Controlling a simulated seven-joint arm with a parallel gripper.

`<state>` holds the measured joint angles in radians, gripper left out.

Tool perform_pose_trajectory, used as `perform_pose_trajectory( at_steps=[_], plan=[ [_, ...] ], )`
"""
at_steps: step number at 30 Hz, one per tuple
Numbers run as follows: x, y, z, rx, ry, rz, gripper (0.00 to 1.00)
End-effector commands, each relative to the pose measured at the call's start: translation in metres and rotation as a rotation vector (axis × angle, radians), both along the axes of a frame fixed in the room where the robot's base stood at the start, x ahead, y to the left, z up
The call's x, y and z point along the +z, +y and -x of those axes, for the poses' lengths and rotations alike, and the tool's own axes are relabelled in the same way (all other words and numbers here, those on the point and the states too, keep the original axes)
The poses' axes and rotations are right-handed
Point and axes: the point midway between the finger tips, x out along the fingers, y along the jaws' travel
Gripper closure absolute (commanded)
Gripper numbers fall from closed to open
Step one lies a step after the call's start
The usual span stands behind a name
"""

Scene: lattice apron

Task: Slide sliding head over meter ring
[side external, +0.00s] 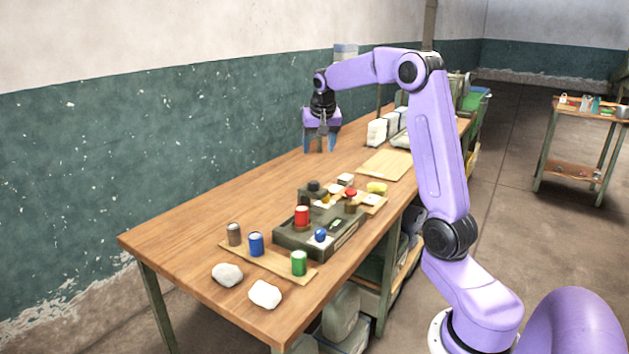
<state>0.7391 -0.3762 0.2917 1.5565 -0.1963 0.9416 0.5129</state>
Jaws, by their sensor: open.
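My gripper (320,148) hangs over the back half of the wooden table, fingers pointing down, open with nothing visible between them. It is well apart from a dark olive device (290,241) nearer the front. This device carries a red cylinder (302,216), a blue knob (320,235) on a pale plate, and a dark round part (313,187) at its back. I cannot tell for sure which of these parts is the sliding head or the meter ring; they are too small to identify.
Brown (234,234), blue (256,244) and green (299,263) cylinders stand on a thin board, with two white lumps (227,274) in front. Behind the device are a red-topped part (350,192), a yellow-green piece (377,188) and a bare board (386,165). The table's left side is clear.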

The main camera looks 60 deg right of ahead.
Motion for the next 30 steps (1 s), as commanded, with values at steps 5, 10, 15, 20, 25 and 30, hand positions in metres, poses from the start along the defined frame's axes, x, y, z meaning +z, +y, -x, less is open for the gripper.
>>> perform_pose_trajectory(
  at_steps=[5, 10, 15, 20, 25, 30],
  plan=[
    [-0.033, -0.009, -0.009, 0.001, 0.005, -0.002, 0.35],
    [-0.063, -0.018, -0.017, 0.002, 0.005, -0.001, 0.35],
    [-0.092, -0.026, -0.026, 0.001, 0.004, -0.002, 0.35],
    [-0.115, -0.033, -0.033, 0.002, 0.004, -0.001, 0.35],
    [-0.130, -0.037, -0.038, 0.003, 0.002, -0.001, 0.35],
    [-0.135, -0.039, -0.040, 0.003, 0.000, 0.000, 0.35]
  ],
)
